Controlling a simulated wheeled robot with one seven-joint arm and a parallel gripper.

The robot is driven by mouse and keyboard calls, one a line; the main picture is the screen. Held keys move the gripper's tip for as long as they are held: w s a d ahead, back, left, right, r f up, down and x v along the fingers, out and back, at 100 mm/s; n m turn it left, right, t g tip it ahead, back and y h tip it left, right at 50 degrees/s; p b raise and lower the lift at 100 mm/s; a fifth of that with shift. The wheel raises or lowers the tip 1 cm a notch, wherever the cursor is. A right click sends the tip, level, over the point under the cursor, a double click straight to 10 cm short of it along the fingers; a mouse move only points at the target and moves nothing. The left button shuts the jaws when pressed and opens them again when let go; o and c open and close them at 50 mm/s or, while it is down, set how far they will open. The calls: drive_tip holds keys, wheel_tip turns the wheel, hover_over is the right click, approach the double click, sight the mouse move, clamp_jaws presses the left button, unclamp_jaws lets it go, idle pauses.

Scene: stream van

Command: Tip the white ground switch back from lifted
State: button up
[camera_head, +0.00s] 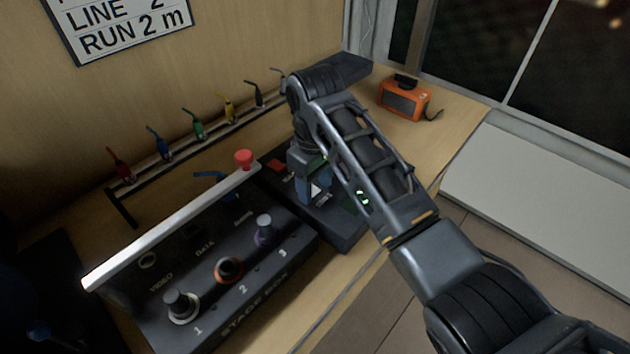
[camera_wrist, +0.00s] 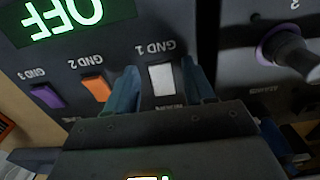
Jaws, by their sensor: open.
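The white ground switch (camera_wrist: 162,80) sits on a dark panel (camera_wrist: 165,20) beside the label GND 1 in the wrist view. My gripper (camera_wrist: 160,70) is open, with one blue-grey finger on each side of the switch. I cannot tell whether the fingers touch it. An orange switch (camera_wrist: 96,89) at GND 2 and a purple switch (camera_wrist: 47,97) at GND 3 stand to its left. A lit green display (camera_wrist: 65,14) reads OFF. In the head view my gripper (camera_head: 312,185) is down at the dark switch box (camera_head: 338,236), and my arm hides part of the box.
The stage box (camera_head: 240,295) with several round connectors stands left of the switch box. A long white bar with a red knob (camera_head: 244,159) extends above it. A rack of coloured cables (camera_head: 198,128) runs along the wall. An orange device (camera_head: 404,99) sits at the back right.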

clamp_jaws()
idle(0.3)
drive_tip(key=shift+a+r, duration=0.1)
drive_tip(key=shift+w+a+r+g+h+p, duration=0.1)
drive_tip(key=shift+w+a+g+h+p, duration=0.05)
drive_tip(key=shift+g+h+p, duration=0.3)
drive_tip(key=shift+w+a+g+h+b, duration=0.15)
drive_tip(key=shift+g+h+b, duration=0.15)
drive_tip(key=shift+g+h, duration=0.25)
drive_tip(key=shift+h, duration=0.3)
